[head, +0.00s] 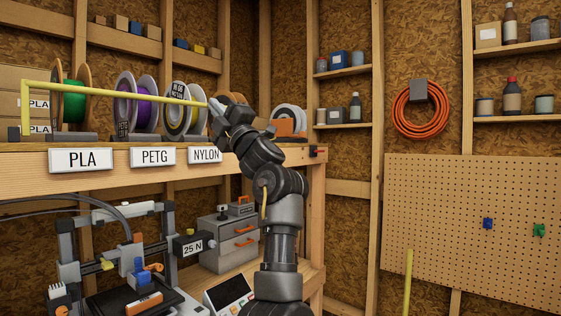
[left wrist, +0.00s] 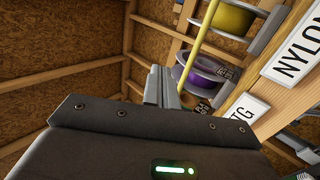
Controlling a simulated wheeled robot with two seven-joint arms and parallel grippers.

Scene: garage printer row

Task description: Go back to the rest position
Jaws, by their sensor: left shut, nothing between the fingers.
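My left gripper (head: 216,108) is shut and empty. In the head view it is raised at the shelf, above the NYLON label (head: 205,155), its tips by the right end of a yellow bar (head: 120,94). I cannot tell whether they touch the bar. In the left wrist view the shut fingers (left wrist: 156,88) stand beside the bar (left wrist: 196,45), with the purple spool (left wrist: 193,75) and the yellow spool (left wrist: 235,20) close by. My right gripper is in neither view.
The wooden shelf (head: 100,178) carries spools, including a green one (head: 74,101). Below it stand a printer (head: 140,270) and a grey drawer box (head: 228,243). An orange cable coil (head: 397,112) and a pegboard (head: 470,215) are on the right. Space right of my arm looks open.

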